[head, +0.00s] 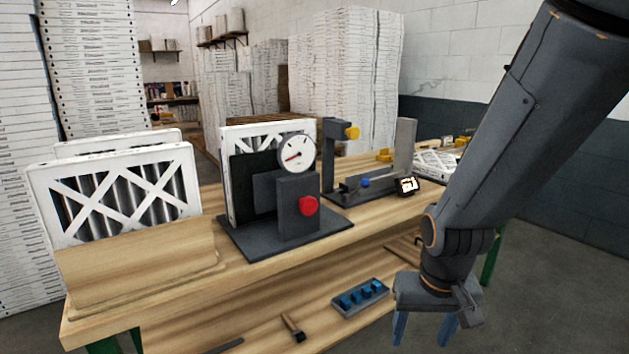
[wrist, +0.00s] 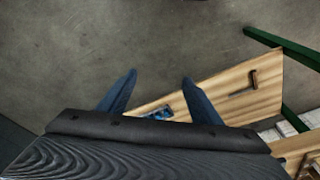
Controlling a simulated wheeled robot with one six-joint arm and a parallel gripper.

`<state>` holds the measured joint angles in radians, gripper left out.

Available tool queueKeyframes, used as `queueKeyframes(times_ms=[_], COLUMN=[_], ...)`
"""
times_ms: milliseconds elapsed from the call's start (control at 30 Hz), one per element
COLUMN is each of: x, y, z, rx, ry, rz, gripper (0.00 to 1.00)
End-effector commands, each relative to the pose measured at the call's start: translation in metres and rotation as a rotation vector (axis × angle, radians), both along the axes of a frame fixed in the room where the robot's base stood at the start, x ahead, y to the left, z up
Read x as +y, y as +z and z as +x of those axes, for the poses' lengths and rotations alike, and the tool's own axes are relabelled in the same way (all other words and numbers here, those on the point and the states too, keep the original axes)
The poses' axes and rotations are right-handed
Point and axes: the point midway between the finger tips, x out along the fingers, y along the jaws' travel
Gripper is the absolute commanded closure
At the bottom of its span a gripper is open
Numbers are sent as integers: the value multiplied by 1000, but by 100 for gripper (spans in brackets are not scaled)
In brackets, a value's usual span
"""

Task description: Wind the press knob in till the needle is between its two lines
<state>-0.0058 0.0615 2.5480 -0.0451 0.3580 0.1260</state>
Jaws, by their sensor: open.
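The press (head: 285,228) stands on the wooden bench, a dark block and plate on a flat base. Its red knob (head: 308,205) faces the bench's front edge. Its round white gauge (head: 297,154) sits on top with a red needle; the two lines are too small to make out. A white-framed filter (head: 232,135) stands upright behind the dark plate. My gripper (head: 424,330) hangs in front of the bench, right of and below the knob, apart from it. It is open and empty, its two blue fingers also spread in the wrist view (wrist: 158,85).
Filters (head: 120,195) stand in a wooden holder at left. A second fixture with a yellow knob (head: 352,133) and blue knob (head: 364,183) stands right of the press. The lower shelf holds a hammer (head: 293,327) and a blue-filled tray (head: 360,298). Floor before the bench is clear.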

Motion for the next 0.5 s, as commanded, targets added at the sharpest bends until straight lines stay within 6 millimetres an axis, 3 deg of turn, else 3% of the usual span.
queueKeyframes(times_ms=[100,200,500], x=[2,3,3], y=[4,6,6], z=[-29,-41,-44], rx=[94,135,145], ry=[50,73,80], rz=[4,8,10], gripper=[41,41,41])
